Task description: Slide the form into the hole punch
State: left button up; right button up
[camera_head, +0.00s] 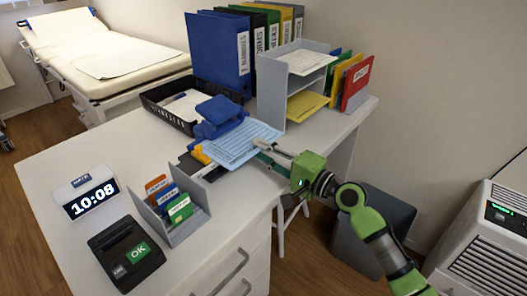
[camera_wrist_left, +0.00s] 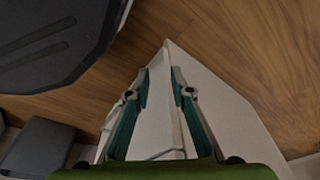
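The form (camera_head: 238,147) is a light blue printed sheet near the desk's back right edge. Its far edge lies at the front of the blue hole punch (camera_head: 217,112); whether it is inside the slot I cannot tell. My right gripper (camera_head: 262,150), green with teal-padded fingers, is shut on the form's near right edge. My left gripper (camera_wrist_left: 160,80) shows only in the left wrist view, with its two teal-padded fingers apart over the white desk corner and floor. It holds nothing visible.
A black tray (camera_head: 166,116) stands left of the punch. A grey shelf organizer (camera_head: 268,80) stands behind the form.

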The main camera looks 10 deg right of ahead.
pick_arm(q)
jog(key=shift+s, duration=0.3)
pick_arm(e)
jog(key=v, duration=1.2)
